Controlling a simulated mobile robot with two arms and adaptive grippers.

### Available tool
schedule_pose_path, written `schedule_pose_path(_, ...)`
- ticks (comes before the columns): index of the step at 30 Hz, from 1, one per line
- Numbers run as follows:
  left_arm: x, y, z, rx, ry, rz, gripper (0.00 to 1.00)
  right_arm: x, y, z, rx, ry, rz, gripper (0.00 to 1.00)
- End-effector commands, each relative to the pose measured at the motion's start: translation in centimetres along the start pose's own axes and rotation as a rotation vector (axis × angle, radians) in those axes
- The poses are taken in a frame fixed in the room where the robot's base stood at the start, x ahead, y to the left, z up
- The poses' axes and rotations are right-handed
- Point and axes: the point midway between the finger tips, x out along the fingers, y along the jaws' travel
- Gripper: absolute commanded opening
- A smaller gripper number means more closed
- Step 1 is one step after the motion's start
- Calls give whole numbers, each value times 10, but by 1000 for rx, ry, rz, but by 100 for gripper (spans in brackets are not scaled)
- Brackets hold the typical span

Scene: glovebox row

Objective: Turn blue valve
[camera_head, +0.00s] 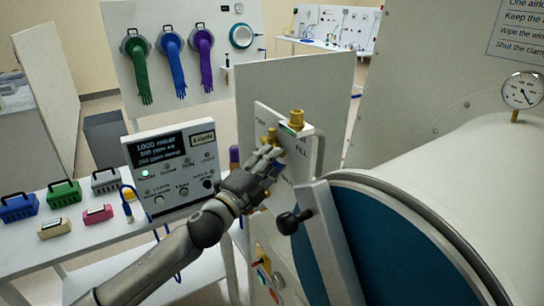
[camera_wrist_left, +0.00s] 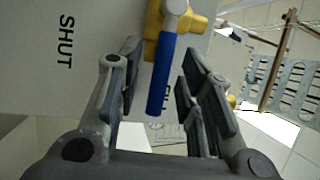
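The blue valve handle (camera_wrist_left: 161,78) hangs from a yellow brass valve body (camera_wrist_left: 190,24) on a pale panel in the left wrist view. My left gripper (camera_wrist_left: 160,62) is open, with one finger on each side of the blue handle and visible gaps to both. In the head view my left gripper (camera_head: 272,155) is at the valve panel (camera_head: 262,118) and mostly hides the handle. The brass fitting (camera_head: 297,118) stands just above it. The panel carries the word SHUT (camera_wrist_left: 66,42). A second label is partly hidden behind the handle. My right gripper is not in view.
A black clamp knob (camera_head: 288,222) and the round blue door (camera_head: 375,245) are close at the right. A control box (camera_head: 176,168) stands left of my arm on a white table (camera_head: 75,238) with small coloured cases. A pressure gauge (camera_head: 522,90) is at far right.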

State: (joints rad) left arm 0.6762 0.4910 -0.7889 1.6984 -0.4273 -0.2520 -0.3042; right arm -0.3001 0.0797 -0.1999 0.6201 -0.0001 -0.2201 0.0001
Motion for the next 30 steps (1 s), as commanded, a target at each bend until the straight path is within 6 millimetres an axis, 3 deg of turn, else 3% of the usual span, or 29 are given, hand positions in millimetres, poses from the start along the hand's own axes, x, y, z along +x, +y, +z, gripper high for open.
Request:
schedule_pose_path(12, 7, 1, 0, 0, 1, 1, 35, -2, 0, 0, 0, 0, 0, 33)
schedule_pose_path(20, 7, 1, 0, 0, 1, 1, 1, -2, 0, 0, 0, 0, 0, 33)
schedule_pose_path(30, 7, 1, 0, 1, 1, 0, 0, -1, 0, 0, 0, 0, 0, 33)
